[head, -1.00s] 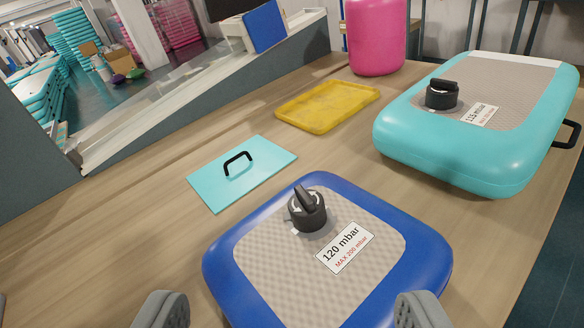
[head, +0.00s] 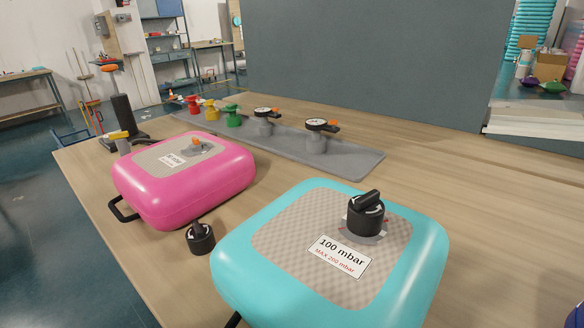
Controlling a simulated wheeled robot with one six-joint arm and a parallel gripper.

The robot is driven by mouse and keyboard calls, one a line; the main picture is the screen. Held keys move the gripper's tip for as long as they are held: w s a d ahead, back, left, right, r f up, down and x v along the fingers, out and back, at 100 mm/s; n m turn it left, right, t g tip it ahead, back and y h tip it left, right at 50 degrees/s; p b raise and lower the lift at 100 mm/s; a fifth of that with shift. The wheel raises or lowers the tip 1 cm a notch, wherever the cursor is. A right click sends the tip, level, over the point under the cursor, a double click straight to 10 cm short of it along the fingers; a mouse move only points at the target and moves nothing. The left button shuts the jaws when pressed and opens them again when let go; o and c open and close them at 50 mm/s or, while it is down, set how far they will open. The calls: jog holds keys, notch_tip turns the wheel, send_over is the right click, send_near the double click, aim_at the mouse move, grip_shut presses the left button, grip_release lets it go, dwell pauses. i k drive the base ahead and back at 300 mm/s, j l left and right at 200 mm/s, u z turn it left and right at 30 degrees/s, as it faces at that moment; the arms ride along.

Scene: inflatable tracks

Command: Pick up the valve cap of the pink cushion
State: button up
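The pink cushion (head: 225,180) lies on the wooden table at the left. Its top valve (head: 197,145) is uncapped and shows an orange part in the middle. A black valve cap with a raised grip bar (head: 200,238) stands on the table just in front of the pink cushion, between it and the turquoise cushion (head: 400,270). The turquoise cushion has its own black cap (head: 365,215) seated on its valve, beside a label reading 100 mbar. My gripper is not in view, so its opening does not show.
A grey mat (head: 340,165) behind holds two gauges (head: 316,137) and several red, yellow and green fittings (head: 231,115). A black stand (head: 124,118) is at the far left corner. A grey panel (head: 375,60) rises behind the table. The right side is mostly clear.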

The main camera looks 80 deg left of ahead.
aim_at(200, 238)
jog(key=k+u, duration=0.1)
jog(key=u, duration=2.05)
